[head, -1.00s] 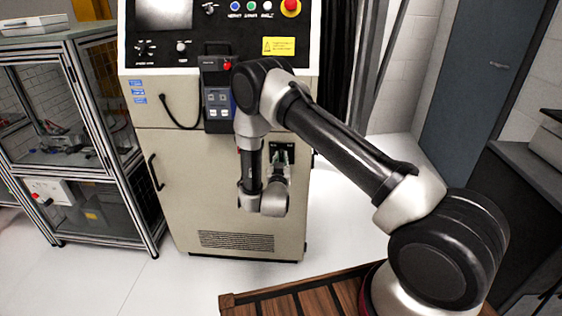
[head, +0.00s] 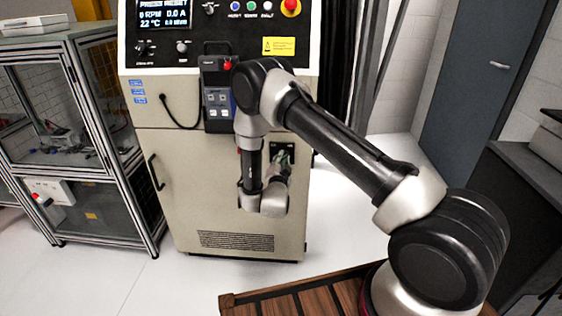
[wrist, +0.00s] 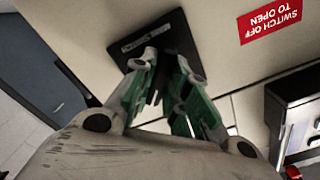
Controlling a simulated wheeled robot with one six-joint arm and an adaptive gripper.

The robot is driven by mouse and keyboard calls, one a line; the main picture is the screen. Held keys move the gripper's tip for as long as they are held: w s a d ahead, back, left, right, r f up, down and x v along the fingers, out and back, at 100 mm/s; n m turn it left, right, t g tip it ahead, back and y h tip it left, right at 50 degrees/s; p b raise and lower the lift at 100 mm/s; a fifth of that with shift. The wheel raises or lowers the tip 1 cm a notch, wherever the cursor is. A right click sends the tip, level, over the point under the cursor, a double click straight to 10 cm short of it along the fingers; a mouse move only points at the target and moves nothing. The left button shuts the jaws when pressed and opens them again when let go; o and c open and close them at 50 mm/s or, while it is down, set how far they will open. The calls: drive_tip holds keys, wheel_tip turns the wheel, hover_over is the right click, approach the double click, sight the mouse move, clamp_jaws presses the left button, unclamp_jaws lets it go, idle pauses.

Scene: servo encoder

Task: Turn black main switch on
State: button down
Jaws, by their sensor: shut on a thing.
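The black main switch is on a black plate (wrist: 176,40) on the front of the beige cabinet (head: 215,190). In the wrist view my gripper (wrist: 165,88) reaches to this plate, with its green-sided fingers close around the switch knob. The knob itself is mostly hidden between the fingers. In the head view my gripper (head: 283,160) is at the same black plate, partly hidden by my arm. The cabinet's screen (head: 163,20) is lit and shows readings, including 0 RPM, 0.0 A and 22 °C.
A red label (wrist: 270,20) reading "switch off to open" is beside the plate. A pendant (head: 217,97) with a red button hangs on the cabinet front. A red emergency stop (head: 291,7) sits on the upper panel. A framed glass cabinet (head: 150,190) stands at the left.

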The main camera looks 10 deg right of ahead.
drive_tip(key=shift+m, duration=0.3)
drive_tip(key=c, duration=1.4)
unclamp_jaws()
drive_tip(key=shift+s, duration=0.1)
drive_tip(key=v, duration=1.2)
